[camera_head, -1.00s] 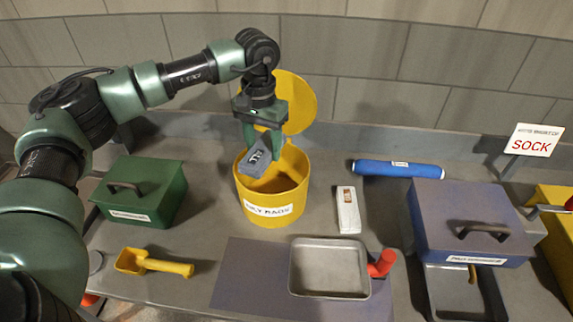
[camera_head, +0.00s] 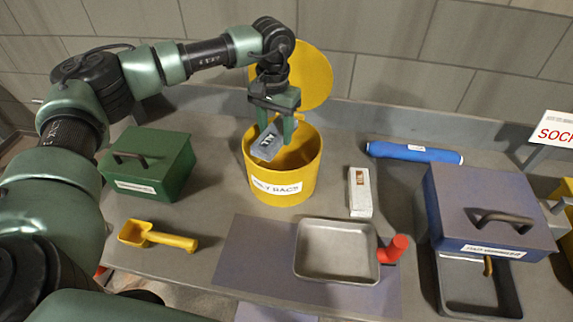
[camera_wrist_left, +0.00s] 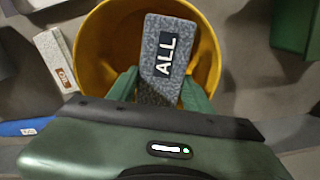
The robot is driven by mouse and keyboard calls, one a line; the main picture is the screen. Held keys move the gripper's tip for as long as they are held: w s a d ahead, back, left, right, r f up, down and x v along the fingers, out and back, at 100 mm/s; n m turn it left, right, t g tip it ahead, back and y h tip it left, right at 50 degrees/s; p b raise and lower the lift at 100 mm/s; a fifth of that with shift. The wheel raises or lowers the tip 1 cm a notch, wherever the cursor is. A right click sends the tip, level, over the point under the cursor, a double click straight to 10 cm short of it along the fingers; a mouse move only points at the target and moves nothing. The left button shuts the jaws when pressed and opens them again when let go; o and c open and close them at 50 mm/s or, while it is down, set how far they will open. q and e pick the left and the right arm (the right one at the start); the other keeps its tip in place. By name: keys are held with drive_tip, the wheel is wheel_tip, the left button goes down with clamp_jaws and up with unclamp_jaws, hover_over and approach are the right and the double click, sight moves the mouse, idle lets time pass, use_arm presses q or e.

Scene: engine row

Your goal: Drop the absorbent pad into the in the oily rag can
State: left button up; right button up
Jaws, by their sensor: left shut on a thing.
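The grey absorbent pad (camera_head: 267,146), with a dark label, is held at the mouth of the yellow oily rag can (camera_head: 284,184). The can stands upright with its round lid (camera_head: 312,75) raised behind it. My left gripper (camera_head: 275,136) points down over the can and is shut on the pad. In the left wrist view the pad (camera_wrist_left: 166,52) sits between the green fingers (camera_wrist_left: 158,90), over the inside of the can (camera_wrist_left: 112,40). The pad is tilted, and its lower end is at or just inside the rim. My right gripper is not in view.
A green box (camera_head: 150,165) stands left of the can, with a yellow scoop (camera_head: 156,236) in front. A white-and-brown box (camera_head: 360,192), metal tray (camera_head: 337,250), red object (camera_head: 394,249), blue roll (camera_head: 414,152) and blue-grey box (camera_head: 488,210) are to the right.

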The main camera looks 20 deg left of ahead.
use_arm(q)
drive_tip(key=o, duration=1.2)
drive_tip(key=shift+o, duration=0.2)
drive_tip(key=shift+r, duration=0.1)
wheel_tip(320, 180, up, 8)
drive_tip(key=shift+f+b, duration=0.2)
drive_tip(key=shift+b, duration=0.65)
